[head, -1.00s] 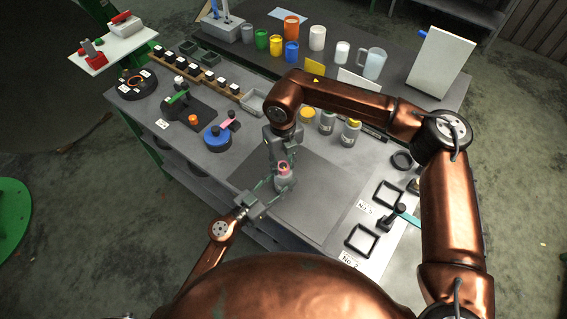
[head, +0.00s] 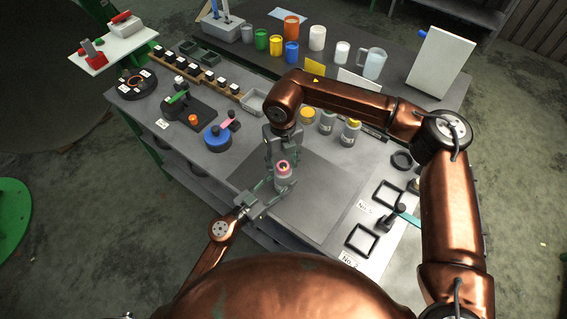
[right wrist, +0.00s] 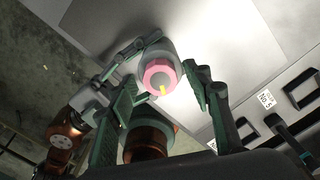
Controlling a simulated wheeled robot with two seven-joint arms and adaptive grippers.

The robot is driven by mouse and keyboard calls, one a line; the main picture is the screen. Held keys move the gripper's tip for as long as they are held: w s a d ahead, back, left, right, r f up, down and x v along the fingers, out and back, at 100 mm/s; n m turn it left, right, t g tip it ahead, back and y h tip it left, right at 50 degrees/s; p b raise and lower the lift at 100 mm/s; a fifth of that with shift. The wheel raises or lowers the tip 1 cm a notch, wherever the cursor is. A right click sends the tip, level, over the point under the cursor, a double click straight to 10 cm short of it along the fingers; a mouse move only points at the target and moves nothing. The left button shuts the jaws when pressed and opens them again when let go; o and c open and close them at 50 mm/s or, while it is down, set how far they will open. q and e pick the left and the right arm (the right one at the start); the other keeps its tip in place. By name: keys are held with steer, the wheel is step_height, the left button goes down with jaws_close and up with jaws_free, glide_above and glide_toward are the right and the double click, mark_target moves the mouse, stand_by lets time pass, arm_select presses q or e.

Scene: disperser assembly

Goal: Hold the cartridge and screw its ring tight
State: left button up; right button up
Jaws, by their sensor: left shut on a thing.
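The cartridge (head: 283,183) is a grey cylinder standing upright above the grey mat, with a pink ring (head: 283,167) on top. My left gripper (head: 276,188) is shut on the cartridge body from the lower left. My right gripper (head: 278,156) is just above and behind the ring. In the right wrist view, the pink ring (right wrist: 160,76) with a yellow mark lies between the right gripper's (right wrist: 163,88) spread fingers. The fingers look apart from the ring. The cartridge's underside is hidden, so I cannot tell whether it touches the mat.
The grey mat (head: 318,205) around the cartridge is mostly clear. Black square frames (head: 361,239) lie at the right. A blue round fixture (head: 217,138) stands to the left. Coloured cups (head: 291,52) line the back table.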

mark_target(283, 166)
step_height(283, 166, up, 12)
stand_by(0.7)
arm_select(q)
steer(key=o, duration=1.7)
